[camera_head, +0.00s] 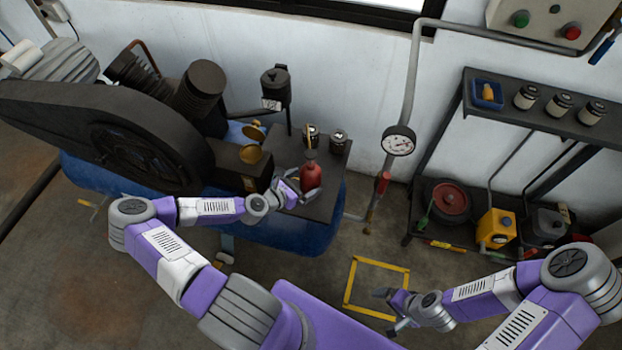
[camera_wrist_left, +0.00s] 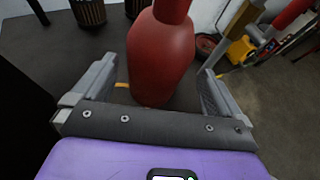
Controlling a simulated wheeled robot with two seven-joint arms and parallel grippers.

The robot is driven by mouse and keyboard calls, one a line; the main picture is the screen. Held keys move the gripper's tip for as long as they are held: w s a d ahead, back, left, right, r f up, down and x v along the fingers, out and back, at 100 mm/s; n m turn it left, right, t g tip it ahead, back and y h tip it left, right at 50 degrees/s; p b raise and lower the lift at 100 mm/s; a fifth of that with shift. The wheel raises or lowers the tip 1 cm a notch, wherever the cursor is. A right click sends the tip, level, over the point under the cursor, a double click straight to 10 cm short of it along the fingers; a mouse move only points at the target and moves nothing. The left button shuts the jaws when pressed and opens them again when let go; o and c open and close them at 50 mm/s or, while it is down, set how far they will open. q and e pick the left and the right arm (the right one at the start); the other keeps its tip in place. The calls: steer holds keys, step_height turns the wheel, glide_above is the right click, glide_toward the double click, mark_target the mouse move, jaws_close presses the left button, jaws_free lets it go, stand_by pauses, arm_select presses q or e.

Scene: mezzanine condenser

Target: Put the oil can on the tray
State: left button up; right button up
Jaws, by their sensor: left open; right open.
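The red oil can (camera_head: 311,178), with a thin spout, stands upright on the dark plate (camera_head: 321,208) on top of the blue compressor tank. In the left wrist view the can (camera_wrist_left: 160,55) is between the two fingers of my left gripper (camera_head: 302,190), which is open, with a gap visible on each side. A small blue tray (camera_head: 476,99) holding a yellow item sits on the upper shelf at right. My right gripper (camera_head: 388,309) is open and empty, low over the floor near a yellow marked square.
Two small dark jars (camera_head: 338,141) stand behind the can. A black flywheel guard and pump are left of it. A pressure gauge (camera_head: 398,141) and pipe stand between tank and shelf. Several jars stand on the upper shelf; a yellow container (camera_head: 495,228) is below.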

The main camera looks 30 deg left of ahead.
arm_select(q)
steer(key=b+x, duration=0.1)
steer(key=x, duration=0.3)
steer(key=shift+w+a+f, duration=0.15)
steer(key=shift+c, duration=0.2)
steer(key=c, duration=1.4)
steer(key=shift+c, duration=0.3)
